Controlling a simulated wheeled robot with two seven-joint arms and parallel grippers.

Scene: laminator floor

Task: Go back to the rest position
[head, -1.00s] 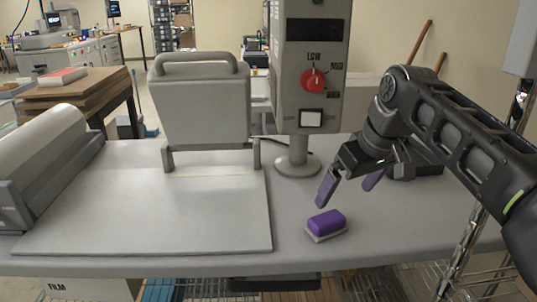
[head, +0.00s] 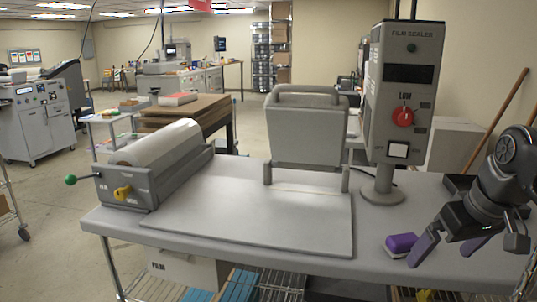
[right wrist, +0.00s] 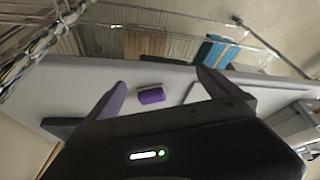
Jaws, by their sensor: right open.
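My right gripper (head: 450,247) is open and empty at the right of the head view, above the right end of the table. Its two purple-grey fingers are spread apart in the right wrist view (right wrist: 160,95). A purple block with a pale base (head: 400,244) lies on the table just left of the fingers, apart from them. The purple block also shows between the fingers in the right wrist view (right wrist: 151,95), some distance beyond them. My left gripper is in neither view.
The grey table (head: 310,266) carries a film roll unit (head: 160,165), a flat board with a hinged press (head: 308,130) and a film sealer (head: 400,100) on a post. A wire shelf (head: 280,283) is below. Open floor (head: 50,240) lies to the left.

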